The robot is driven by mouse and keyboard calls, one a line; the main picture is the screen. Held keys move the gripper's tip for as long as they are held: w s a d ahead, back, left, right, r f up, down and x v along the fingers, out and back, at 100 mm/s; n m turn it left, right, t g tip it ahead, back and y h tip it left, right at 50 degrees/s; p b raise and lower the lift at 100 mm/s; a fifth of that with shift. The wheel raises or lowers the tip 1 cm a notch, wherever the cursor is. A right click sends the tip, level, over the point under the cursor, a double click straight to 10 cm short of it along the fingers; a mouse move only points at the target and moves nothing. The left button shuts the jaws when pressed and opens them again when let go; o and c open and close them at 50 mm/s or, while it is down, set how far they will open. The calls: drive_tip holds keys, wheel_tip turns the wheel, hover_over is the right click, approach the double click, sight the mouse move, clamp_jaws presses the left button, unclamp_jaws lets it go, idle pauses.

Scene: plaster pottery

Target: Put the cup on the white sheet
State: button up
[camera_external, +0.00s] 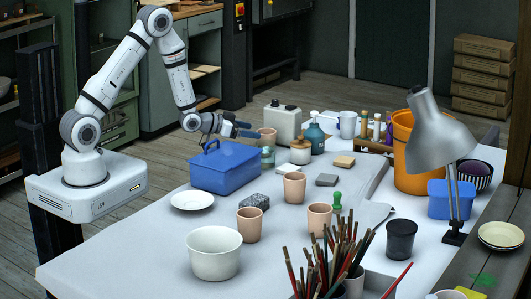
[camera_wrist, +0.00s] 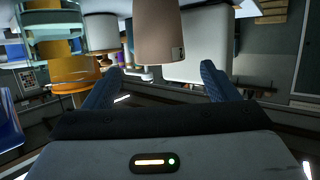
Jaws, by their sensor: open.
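A terracotta cup (camera_external: 268,137) stands behind the blue toolbox, just beyond my gripper. In the wrist view a terracotta cup (camera_wrist: 158,32) appears upside down, ahead of and between my fingertips. My gripper (camera_external: 243,129) is open and empty above the toolbox's far side; its two blue fingers also show in the wrist view (camera_wrist: 160,78). More terracotta cups stand on the table: one in the middle (camera_external: 294,188), one nearer (camera_external: 250,224) and one to the right (camera_external: 319,218). A pale white sheet (camera_external: 150,245) appears to cover the table top.
A blue toolbox (camera_external: 225,168) stands below my gripper. A white bowl (camera_external: 214,253) and plate (camera_external: 192,200) are nearer. The front left is clear.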

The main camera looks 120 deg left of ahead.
drive_tip(key=shift+v, duration=1.7)
